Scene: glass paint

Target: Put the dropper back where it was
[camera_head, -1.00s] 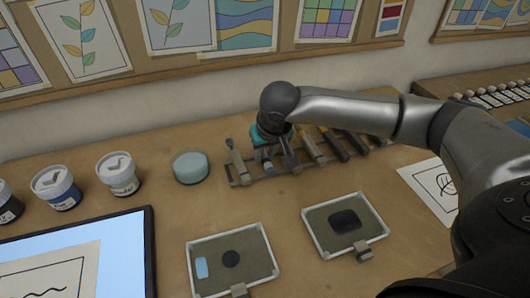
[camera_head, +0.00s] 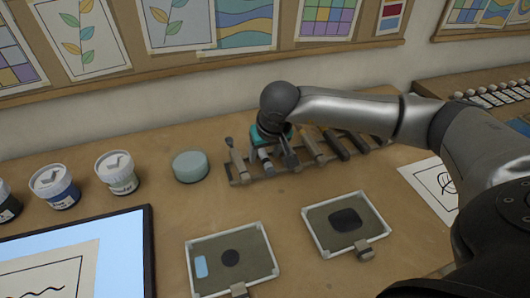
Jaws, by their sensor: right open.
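A wooden rack (camera_head: 240,182) lies along the back of the table, with several handled tools set across it. My right gripper (camera_head: 280,158) reaches down over the left half of the rack, its jaws open. A slim grey-blue piece (camera_head: 265,160), which may be the dropper, lies across the rack right beside the fingers. The hand and wrist hide part of it, and I cannot tell whether a finger touches it. A teal part (camera_head: 262,137) shows just below my wrist. My left gripper is out of view.
A round pale teal container (camera_head: 190,166) stands left of the rack. Paint jars (camera_head: 117,172) stand farther left. Two framed panels (camera_head: 232,259) (camera_head: 345,224) lie in front, and a lit screen (camera_head: 110,225) is at the front left. Bare table lies between rack and panels.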

